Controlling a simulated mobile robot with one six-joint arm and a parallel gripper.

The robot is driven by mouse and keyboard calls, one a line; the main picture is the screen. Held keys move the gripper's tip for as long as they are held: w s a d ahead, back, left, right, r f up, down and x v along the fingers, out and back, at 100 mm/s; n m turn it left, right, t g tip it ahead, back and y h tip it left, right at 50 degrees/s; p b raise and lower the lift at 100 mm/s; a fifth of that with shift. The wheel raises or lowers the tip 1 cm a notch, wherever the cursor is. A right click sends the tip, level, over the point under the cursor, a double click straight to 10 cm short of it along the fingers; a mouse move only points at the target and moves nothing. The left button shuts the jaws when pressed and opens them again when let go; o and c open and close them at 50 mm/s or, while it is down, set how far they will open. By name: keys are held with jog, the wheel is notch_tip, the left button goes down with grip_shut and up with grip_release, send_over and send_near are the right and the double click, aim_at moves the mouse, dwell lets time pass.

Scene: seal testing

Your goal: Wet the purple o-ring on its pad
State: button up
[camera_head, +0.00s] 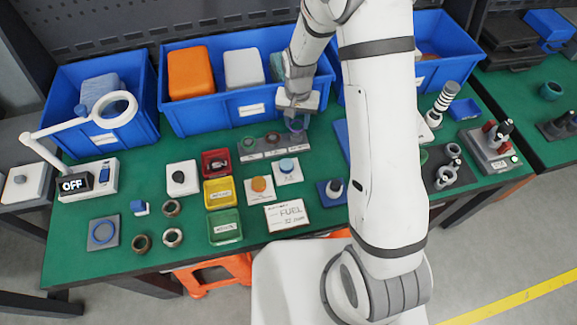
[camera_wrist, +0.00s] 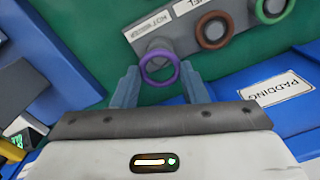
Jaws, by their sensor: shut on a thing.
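My gripper (camera_head: 296,112) is shut on the purple o-ring, with one finger on each side of it in the wrist view (camera_wrist: 159,70). The purple o-ring (camera_wrist: 145,72) is held between the fingertips, over the near end of a grey pad strip (camera_wrist: 170,45). In the head view the purple o-ring (camera_head: 296,126) shows just under my gripper, at the right end of the strip (camera_head: 261,152). The label beside that end seems to read HOT WATER (camera_wrist: 148,22). I cannot tell whether the ring touches its pad.
A brown ring (camera_wrist: 214,29) and a green ring (camera_wrist: 270,9) sit on the other pads of the strip. Blue bins (camera_head: 235,125) stand close behind. A ring-shaped lamp stands at left.

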dwell(0.4)
jog(key=d+r+n+p, duration=0.2)
jog(key=d+r+p, duration=0.2)
jog(key=d, duration=0.5)
jog(key=shift+s+r+n+p, duration=0.25)
jog(key=shift+r+n+p, duration=0.05)
jog(key=shift+p, duration=0.8)
jog(key=shift+s, duration=0.1)
